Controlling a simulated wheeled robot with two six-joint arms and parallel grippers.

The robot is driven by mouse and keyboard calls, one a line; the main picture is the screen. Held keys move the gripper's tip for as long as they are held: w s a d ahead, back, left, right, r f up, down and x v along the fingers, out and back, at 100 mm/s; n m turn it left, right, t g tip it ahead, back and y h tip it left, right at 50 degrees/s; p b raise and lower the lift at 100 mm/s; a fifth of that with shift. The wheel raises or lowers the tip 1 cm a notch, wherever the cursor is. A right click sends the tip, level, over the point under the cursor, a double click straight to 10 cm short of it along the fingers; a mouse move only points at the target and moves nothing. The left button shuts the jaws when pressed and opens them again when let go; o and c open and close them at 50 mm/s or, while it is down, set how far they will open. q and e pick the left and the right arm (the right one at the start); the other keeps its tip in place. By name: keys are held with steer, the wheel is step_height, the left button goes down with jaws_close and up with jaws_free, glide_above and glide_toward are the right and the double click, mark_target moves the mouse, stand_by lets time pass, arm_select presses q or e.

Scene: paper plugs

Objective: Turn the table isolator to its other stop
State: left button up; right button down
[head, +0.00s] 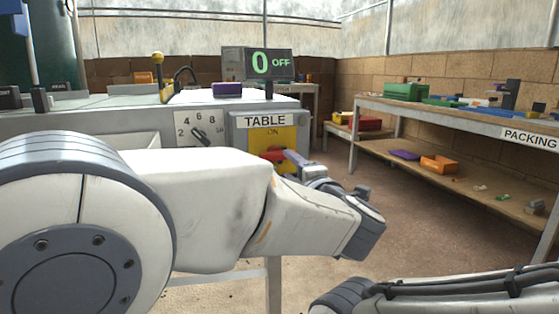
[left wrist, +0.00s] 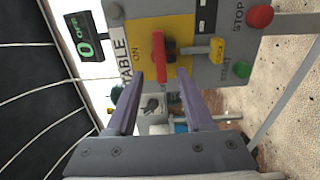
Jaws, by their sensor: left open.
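The table isolator is a red handle (head: 271,155) on a yellow plate (head: 289,135) under a TABLE sign, with an ON mark above the handle. The handle lies roughly level, across from the ON mark. In the left wrist view the red handle (left wrist: 159,50) stands just ahead of and between the fingertips. My left gripper (left wrist: 161,74) is open, its two purple fingers on either side of the handle's near end; I cannot tell whether either touches. In the head view my left gripper (head: 290,158) is partly hidden by my wrist. My right gripper is out of view.
A display (head: 258,63) reads 0 OFF. A dial (head: 201,131) sits left of the isolator. A packing bench (head: 440,110) stands right, with open floor between.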

mark_target(280, 158)
arm_select(q)
steer(key=x, duration=0.7)
steer(key=shift+w+p, duration=0.15)
steer(key=shift+p, duration=0.2)
jaws_close()
